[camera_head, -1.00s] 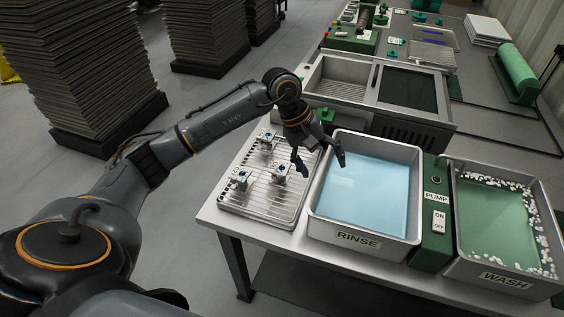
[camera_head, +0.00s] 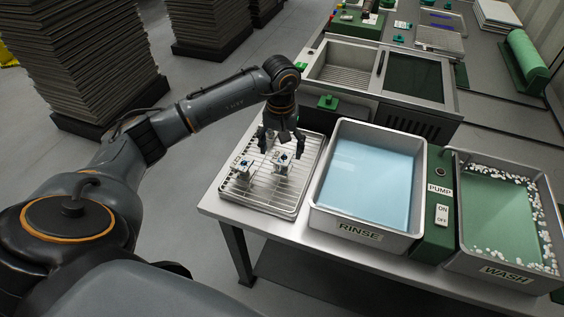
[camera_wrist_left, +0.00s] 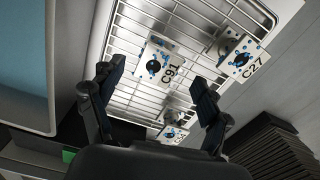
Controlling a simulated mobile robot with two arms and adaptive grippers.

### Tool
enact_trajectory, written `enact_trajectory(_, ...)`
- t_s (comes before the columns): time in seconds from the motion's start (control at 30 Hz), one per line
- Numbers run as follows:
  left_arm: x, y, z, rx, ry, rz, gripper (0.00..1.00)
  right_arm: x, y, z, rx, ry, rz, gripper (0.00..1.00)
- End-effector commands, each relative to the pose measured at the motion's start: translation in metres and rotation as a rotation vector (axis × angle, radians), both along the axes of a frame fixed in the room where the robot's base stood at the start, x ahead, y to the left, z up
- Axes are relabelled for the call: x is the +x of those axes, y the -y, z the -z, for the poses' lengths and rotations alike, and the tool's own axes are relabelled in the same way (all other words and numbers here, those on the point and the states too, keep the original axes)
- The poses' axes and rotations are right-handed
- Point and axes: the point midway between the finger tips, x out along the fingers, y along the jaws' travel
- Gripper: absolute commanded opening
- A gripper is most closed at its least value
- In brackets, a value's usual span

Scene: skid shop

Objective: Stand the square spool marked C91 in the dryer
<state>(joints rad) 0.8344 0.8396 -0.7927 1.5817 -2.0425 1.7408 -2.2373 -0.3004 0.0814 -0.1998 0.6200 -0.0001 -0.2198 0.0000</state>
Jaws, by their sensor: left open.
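The square spool marked C91 (camera_wrist_left: 163,60) lies on the wire rack; it is the right-hand of the two front spools in the head view (camera_head: 281,161). My left gripper (camera_head: 281,147) is open above the rack, and its fingers (camera_wrist_left: 157,76) appear on either side of C91 in the wrist view, with nothing held. A spool marked C27 (camera_wrist_left: 246,60) lies beside it. A third spool (camera_wrist_left: 172,133) has a partly hidden mark. What looks like the dryer (camera_head: 345,66), a metal cabinet behind the rack, has an open ridged bay at left and a dark panel at right.
The wire rack (camera_head: 262,204) sits at the table's left end. The blue rinse tank (camera_head: 350,226) is close on its right, followed by the pump block (camera_head: 436,205) and wash tank (camera_head: 510,267).

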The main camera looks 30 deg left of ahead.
Motion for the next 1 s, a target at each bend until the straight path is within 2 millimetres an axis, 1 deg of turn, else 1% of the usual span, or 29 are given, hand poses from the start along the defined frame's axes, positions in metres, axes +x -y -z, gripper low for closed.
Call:
enact_trajectory(0.17, 0.000, 0.003, 0.025, -0.004, -0.006, 0.000, 0.77, 0.000, 0.000, -0.010, 0.000, 0.000, 0.000, 0.40)
enact_trajectory(0.3, 0.002, 0.002, 0.043, -0.002, -0.002, -0.001, 0.77, 0.000, 0.000, -0.011, 0.000, 0.000, 0.000, 0.40)
enact_trajectory(0.4, 0.002, 0.003, 0.048, -0.003, -0.001, 0.000, 0.77, 0.000, 0.000, -0.012, 0.000, 0.000, 0.001, 0.40)
enact_trajectory(0.6, 0.002, 0.002, 0.049, -0.001, -0.001, 0.000, 0.77, 0.000, 0.000, -0.011, 0.000, 0.000, 0.000, 0.40)
enact_trajectory(0.63, 0.002, 0.002, 0.049, -0.001, -0.001, 0.000, 0.73, 0.000, 0.000, -0.011, 0.000, 0.000, 0.000, 0.40)
enact_trajectory(0.67, 0.002, 0.002, 0.049, -0.001, -0.001, 0.000, 0.67, 0.000, 0.000, -0.011, 0.000, 0.000, 0.000, 0.40)
enact_trajectory(0.7, 0.002, 0.002, 0.049, -0.001, -0.001, 0.000, 0.58, 0.000, 0.000, -0.011, 0.000, 0.000, 0.000, 0.40)
enact_trajectory(0.77, 0.002, 0.002, 0.049, -0.001, -0.001, 0.000, 0.46, 0.000, 0.000, -0.011, 0.000, 0.000, 0.000, 0.40)
enact_trajectory(0.8, 0.002, 0.002, 0.049, -0.001, -0.001, 0.000, 0.38, 0.000, 0.000, -0.011, 0.000, 0.000, 0.000, 0.40)
enact_trajectory(0.87, 0.002, 0.002, 0.049, -0.001, -0.001, 0.000, 0.26, 0.000, 0.000, -0.011, 0.001, 0.000, 0.001, 0.40)
enact_trajectory(0.9, 0.002, 0.002, 0.049, -0.001, -0.001, 0.000, 0.18, 0.000, -0.001, -0.011, 0.001, 0.000, 0.001, 0.40)
enact_trajectory(0.93, 0.002, 0.002, 0.049, -0.001, -0.001, 0.000, 0.12, 0.000, -0.001, -0.011, 0.001, 0.000, 0.001, 0.40)
enact_trajectory(0.97, 0.002, 0.002, 0.049, -0.001, -0.001, 0.000, 0.07, 0.000, -0.001, -0.011, 0.001, 0.000, 0.001, 0.40)
enact_trajectory(1.0, 0.002, 0.002, 0.049, -0.001, -0.001, 0.000, 0.06, 0.000, -0.001, -0.011, 0.001, 0.000, 0.001, 0.40)
